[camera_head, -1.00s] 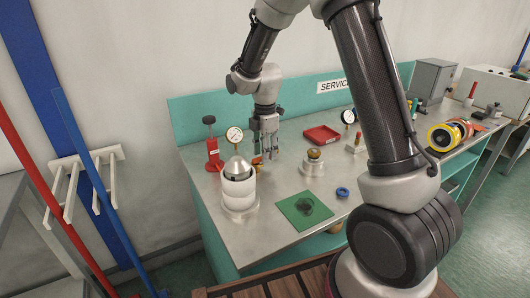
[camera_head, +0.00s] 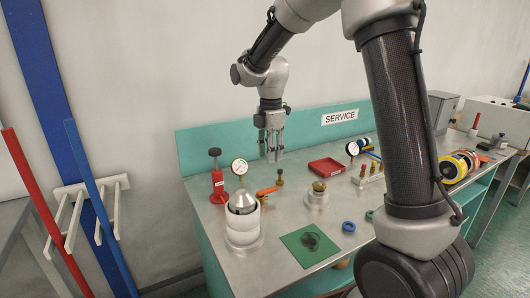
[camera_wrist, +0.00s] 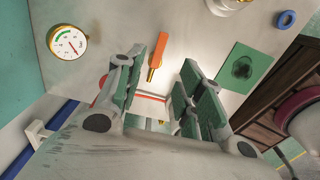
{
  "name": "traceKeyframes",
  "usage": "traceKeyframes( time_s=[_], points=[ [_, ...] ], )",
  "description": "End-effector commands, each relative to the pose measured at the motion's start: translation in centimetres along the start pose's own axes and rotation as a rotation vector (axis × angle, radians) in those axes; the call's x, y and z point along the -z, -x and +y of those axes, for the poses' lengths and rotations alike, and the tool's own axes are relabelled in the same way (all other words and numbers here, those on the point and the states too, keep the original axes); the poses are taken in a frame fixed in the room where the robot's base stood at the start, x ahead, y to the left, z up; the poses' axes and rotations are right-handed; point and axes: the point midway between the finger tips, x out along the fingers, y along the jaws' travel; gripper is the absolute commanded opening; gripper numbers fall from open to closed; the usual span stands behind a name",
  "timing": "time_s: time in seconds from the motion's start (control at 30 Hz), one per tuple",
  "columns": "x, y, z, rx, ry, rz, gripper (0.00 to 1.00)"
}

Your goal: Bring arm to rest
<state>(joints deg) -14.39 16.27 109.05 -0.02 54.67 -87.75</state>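My gripper (camera_head: 271,158) hangs fingers-down above the back of the steel bench (camera_head: 290,215), clear of the surface. In the wrist view my gripper (camera_wrist: 163,75) has its two green-padded fingers spread apart, with nothing held between them. An orange-handled tool (camera_head: 267,190) lies on the bench below; the wrist view shows its handle (camera_wrist: 158,48) in the gap between the fingers. A metal cone sits in a white stacked holder (camera_head: 242,225) in front of my gripper in the head view.
A red stand (camera_head: 217,185) and a gauge (camera_head: 239,167) stand at left. A red tray (camera_head: 327,167), a brass-topped fitting (camera_head: 318,197), a green mat (camera_head: 310,245) and a blue ring (camera_head: 348,226) lie to the right. Tape rolls (camera_head: 457,166) sit at far right.

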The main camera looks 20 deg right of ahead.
Motion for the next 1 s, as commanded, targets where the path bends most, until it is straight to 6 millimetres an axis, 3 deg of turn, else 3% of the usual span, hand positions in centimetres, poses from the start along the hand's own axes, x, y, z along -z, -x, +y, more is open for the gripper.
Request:
traceKeyframes(
  time_s=[0.23,0.37,0.47,0.57,0.77,1.0],
  points=[
    [0.0,0.0,0.0,0.000,-0.099,0.000,0.38],
    [0.0,-0.6,-0.8,0.021,-0.324,-0.004,0.38],
    [-0.1,-1.6,-3.1,0.059,-0.536,-0.018,0.38],
    [-0.5,-0.8,-6.0,0.064,-0.756,-0.027,0.38],
    [-2.3,2.5,-13.4,0.020,-1.206,-0.012,0.38],
    [-4.3,6.0,-23.6,-0.095,-1.634,0.086,0.38]
  ],
)
